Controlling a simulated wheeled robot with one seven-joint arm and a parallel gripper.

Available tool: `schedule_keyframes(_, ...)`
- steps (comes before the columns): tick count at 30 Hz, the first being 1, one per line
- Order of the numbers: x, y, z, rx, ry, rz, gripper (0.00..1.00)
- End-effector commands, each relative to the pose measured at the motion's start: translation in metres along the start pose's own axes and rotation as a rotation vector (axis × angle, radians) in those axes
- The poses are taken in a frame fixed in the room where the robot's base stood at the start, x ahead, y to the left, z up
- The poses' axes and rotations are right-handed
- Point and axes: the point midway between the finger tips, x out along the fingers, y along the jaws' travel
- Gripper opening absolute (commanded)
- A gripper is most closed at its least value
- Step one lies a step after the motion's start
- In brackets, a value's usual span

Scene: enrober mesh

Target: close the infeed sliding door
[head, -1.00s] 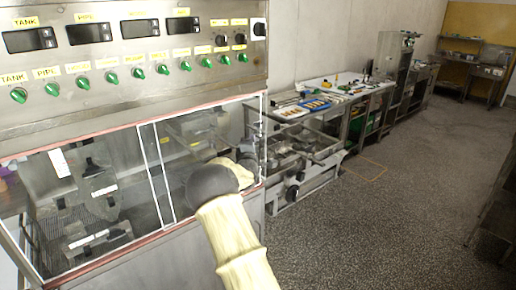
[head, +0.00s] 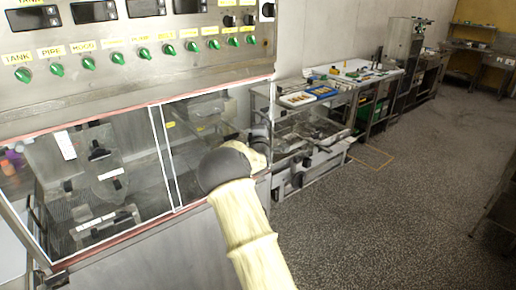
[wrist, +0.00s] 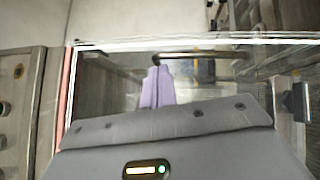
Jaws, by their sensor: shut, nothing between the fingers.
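The enrober's front has clear panels with thin white edges below the control panel. The right panel, which appears to be the sliding door (head: 200,150), overlaps the left panel (head: 85,180) by a narrow strip. My dark wrist and cream arm cover its lower right part in the head view, hiding my gripper there. In the wrist view my gripper (wrist: 157,92) shows as lavender fingers, closed together and empty. A dark horizontal bar (wrist: 200,56) lies just beyond the fingertips. I cannot tell whether they touch it. A white-edged rail (wrist: 200,42) runs across above.
The control panel (head: 130,50) with green knobs stands above the door. A metal conveyor frame (head: 310,150) is right of the enrober. A bench with trays (head: 345,80) runs along the wall behind. The speckled floor (head: 400,190) at right is mostly open.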

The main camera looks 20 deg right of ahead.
Motion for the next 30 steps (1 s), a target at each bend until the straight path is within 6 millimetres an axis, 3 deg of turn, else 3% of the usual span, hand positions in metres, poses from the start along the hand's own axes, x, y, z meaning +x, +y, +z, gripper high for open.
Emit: schedule_keyframes(30,-0.156,-0.001,-0.007,0.001,0.01,-0.003,0.0)
